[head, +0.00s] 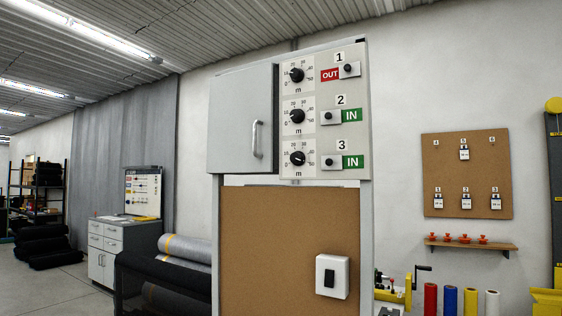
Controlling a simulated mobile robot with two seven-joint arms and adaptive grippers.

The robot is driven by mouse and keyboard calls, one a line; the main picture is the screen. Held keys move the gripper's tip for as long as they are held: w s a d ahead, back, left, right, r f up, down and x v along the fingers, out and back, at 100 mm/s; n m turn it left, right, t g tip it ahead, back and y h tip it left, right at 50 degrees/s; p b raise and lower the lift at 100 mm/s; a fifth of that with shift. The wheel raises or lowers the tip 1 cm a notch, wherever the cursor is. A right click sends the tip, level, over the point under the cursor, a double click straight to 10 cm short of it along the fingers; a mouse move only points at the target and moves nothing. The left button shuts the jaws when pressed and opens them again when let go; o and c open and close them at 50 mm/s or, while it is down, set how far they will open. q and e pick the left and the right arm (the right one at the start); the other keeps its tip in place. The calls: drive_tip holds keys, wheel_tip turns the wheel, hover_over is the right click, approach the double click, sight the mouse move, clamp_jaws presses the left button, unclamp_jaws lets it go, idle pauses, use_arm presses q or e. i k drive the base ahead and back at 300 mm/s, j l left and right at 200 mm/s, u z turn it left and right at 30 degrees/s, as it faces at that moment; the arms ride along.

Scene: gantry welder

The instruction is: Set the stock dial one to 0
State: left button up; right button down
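Stock dial one (297,75) is the top black knob on the light panel of a tall grey cabinet, beside the number 1. A scale in m surrounds it. Its pointer mark looks turned to the left side, but the exact value is too small to read. Dial two (297,116) and dial three (297,158) sit below it in a column. Neither of my grippers is in the head view, and nothing touches the dials.
Beside dial one a slider (349,70) shows a red OUT label; sliders two (331,117) and three (333,162) show green IN. A grey door (240,120) with a handle is left of the dials. A white switch (332,277) is on the brown board below.

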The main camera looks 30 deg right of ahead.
sight(297, 75)
drive_tip(key=z, duration=1.3)
